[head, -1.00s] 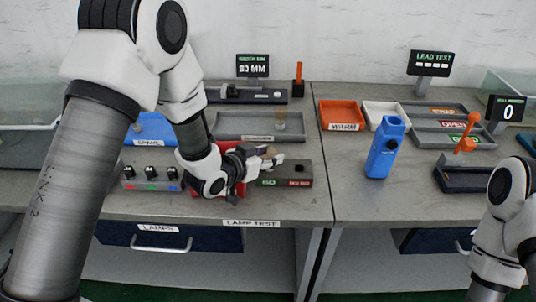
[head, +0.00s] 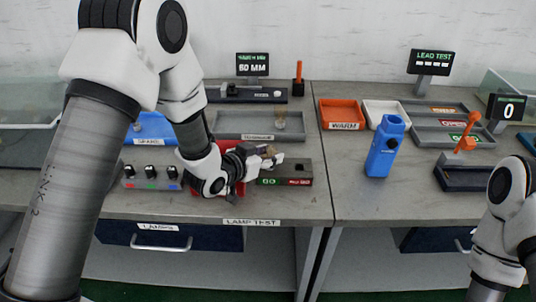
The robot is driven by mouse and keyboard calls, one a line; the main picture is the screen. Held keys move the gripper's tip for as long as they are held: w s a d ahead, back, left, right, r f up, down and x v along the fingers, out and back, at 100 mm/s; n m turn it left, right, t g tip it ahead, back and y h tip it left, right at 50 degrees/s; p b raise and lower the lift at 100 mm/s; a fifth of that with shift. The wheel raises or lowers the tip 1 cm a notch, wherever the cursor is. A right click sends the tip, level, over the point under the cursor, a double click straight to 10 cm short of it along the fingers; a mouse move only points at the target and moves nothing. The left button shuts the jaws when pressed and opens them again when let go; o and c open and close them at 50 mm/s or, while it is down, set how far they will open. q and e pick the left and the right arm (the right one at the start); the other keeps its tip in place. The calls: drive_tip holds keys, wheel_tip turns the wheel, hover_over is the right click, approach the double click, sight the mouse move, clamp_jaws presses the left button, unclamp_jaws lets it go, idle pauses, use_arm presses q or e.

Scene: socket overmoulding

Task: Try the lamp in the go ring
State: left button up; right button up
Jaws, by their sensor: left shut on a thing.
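The ring gauge block (head: 306,181) is a dark grey block near the front of the left table, with a green GO label and a red NO GO label. The hole on its NO GO side shows empty. My left gripper (head: 273,158) is shut at the left part of the block, over the GO side, and hides the ring there. A small brownish thing, seemingly the lamp (head: 268,149), shows at its fingers, mostly hidden. I cannot tell whether it is inside the ring. My right gripper is out of view; only part of the right arm shows at lower right.
A grey tray (head: 232,137) with a small clear piece lies behind the block. A red thing is partly hidden under my left wrist. A row of knobs (head: 150,185) stands left. The blue holder (head: 385,150), orange WARM tray (head: 341,127) and white tray stand right.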

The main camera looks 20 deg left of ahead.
use_arm(q)
drive_tip(key=shift+r+p, duration=0.9)
drive_tip(key=shift+r, duration=0.45)
wheel_tip(320, 180, up, 6)
drive_tip(key=p, duration=0.5)
